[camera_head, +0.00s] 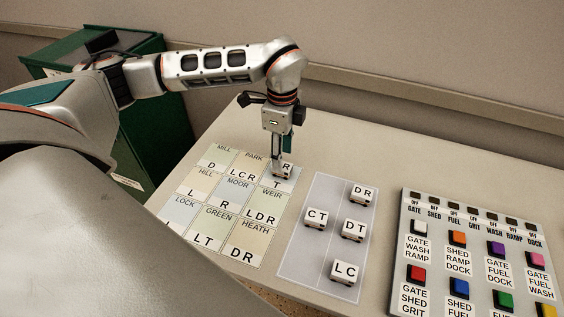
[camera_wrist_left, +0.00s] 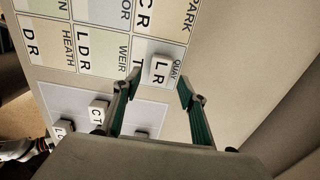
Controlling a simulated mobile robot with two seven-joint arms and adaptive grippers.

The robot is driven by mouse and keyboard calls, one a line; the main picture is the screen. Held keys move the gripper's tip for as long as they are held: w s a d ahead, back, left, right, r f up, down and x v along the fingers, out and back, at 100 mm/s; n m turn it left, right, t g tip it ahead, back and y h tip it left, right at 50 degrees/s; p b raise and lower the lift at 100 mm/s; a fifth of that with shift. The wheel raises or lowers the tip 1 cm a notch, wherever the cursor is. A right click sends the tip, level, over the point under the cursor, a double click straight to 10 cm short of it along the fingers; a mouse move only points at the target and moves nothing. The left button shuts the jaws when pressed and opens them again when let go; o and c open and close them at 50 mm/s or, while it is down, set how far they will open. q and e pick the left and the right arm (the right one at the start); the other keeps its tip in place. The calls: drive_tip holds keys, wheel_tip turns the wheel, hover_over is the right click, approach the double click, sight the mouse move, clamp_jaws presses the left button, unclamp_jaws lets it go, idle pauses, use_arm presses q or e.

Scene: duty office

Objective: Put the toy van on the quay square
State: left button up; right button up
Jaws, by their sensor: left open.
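A small white toy van lettered LR (camera_wrist_left: 160,71) sits on the quay square (camera_wrist_left: 150,47) of the lettered sheet in the left wrist view. In the head view the van (camera_head: 284,171) is partly hidden by my fingers, and only its R reads clearly. My left gripper (camera_head: 281,158) points down over it from above. In the left wrist view the gripper's fingers (camera_wrist_left: 158,78) are apart, one on each side of the van, with gaps visible between.
Several similar vans stand on a grey mat (camera_head: 317,262) right of the sheet, lettered DR (camera_head: 362,194), CT (camera_head: 316,217), DT (camera_head: 354,229) and LC (camera_head: 345,270). A button panel (camera_head: 478,231) lies at the right. A green cabinet (camera_head: 160,132) stands behind left. The table's back is clear.

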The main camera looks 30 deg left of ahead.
use_arm(q)
wheel_tip(320, 180, up, 8)
drive_tip(key=shift+f, duration=0.2)
drive_tip(key=shift+s, duration=0.1)
idle(0.5)
